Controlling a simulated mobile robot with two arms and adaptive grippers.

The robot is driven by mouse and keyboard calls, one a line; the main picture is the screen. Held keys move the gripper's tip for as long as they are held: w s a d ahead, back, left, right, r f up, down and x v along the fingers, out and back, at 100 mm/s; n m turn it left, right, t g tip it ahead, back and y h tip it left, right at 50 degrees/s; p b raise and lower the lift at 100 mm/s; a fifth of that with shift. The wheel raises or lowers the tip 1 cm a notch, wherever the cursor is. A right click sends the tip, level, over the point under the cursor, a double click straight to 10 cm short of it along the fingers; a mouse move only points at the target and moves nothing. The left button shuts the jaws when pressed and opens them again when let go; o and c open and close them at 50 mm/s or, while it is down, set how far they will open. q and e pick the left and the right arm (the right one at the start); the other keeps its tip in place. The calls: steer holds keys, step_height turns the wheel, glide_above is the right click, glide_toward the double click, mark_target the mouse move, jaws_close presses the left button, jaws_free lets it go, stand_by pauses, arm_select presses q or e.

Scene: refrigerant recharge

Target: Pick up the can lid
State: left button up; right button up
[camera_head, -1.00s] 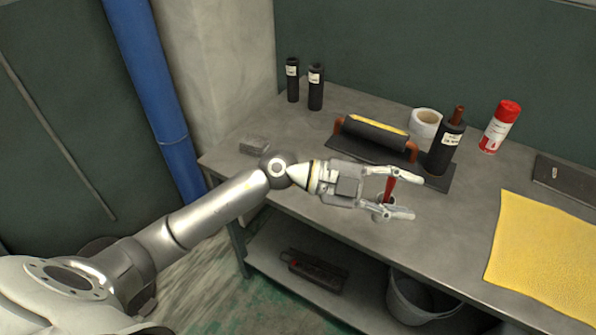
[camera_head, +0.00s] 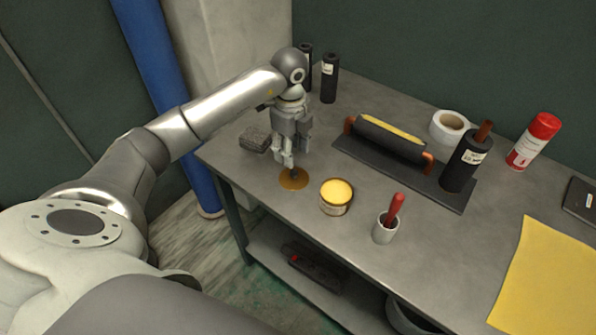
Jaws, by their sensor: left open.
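The can lid (camera_head: 293,181) is a flat gold-brown disc lying on the grey table near its front left edge. A small dark upright bit shows at its middle. My left gripper (camera_head: 285,161) points down just above and behind the lid. Its fingers are open and appear empty, and I cannot tell whether they touch the lid. The open can (camera_head: 337,197), with yellow contents, stands right of the lid. My right gripper is out of view.
A grey block (camera_head: 255,139) lies left of my gripper. Dark bottles (camera_head: 329,79), a black tray (camera_head: 405,171), a tape roll (camera_head: 448,126), a red-capped can (camera_head: 533,141) and a yellow cloth (camera_head: 545,279) surround the workspace.

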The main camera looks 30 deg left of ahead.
mark_target(294, 171)
arm_select(q)
steer(key=shift+f, duration=0.6)
steer(key=shift+w+f, duration=0.1)
steer(key=shift+f, duration=0.25)
steer(key=shift+d+f+p, duration=0.1)
steer(key=shift+f+p, duration=0.25)
steer(key=f, duration=0.1)
steer(key=f+p, duration=0.1)
steer(key=f, duration=0.1)
steer(key=shift+d+f, duration=0.2)
steer(key=shift+f, duration=0.05)
steer(key=shift+f+p, duration=0.3)
steer(key=shift+f, duration=0.3)
steer(key=shift+c, duration=0.9)
steer(key=c, duration=0.5)
jaws_close()
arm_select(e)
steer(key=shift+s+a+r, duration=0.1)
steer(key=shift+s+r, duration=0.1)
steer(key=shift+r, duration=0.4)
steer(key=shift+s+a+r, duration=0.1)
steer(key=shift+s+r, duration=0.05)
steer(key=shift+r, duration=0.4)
